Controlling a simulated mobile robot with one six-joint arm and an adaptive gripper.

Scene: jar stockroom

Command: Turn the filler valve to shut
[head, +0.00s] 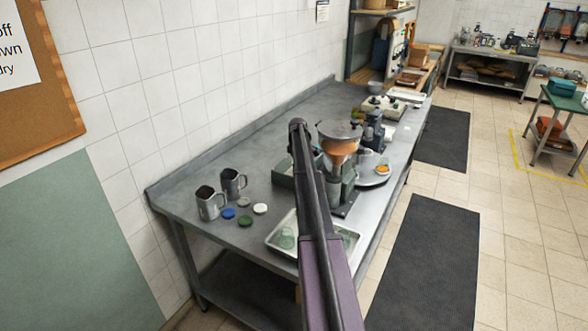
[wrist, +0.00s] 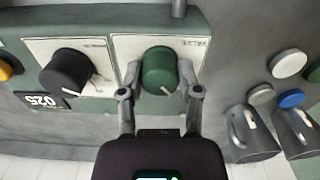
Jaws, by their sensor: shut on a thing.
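In the wrist view my gripper (wrist: 160,76) has one finger on each side of a green knob (wrist: 159,66) and is shut on it. The knob sits on a white plate on a grey-green panel. A pale pointer mark on it points down and slightly right in the picture. In the head view the filler's metal hopper (head: 340,132) stands on the steel bench. My arm crosses in front of the filler there and hides my gripper and the knob.
A black knob (wrist: 69,71) on its own plate is left of the green one. In the head view, two grey mugs (head: 211,203), several lids (head: 245,220) and a metal tray (head: 277,245) are on the bench (head: 215,262). A plate (head: 376,178) is right of the filler.

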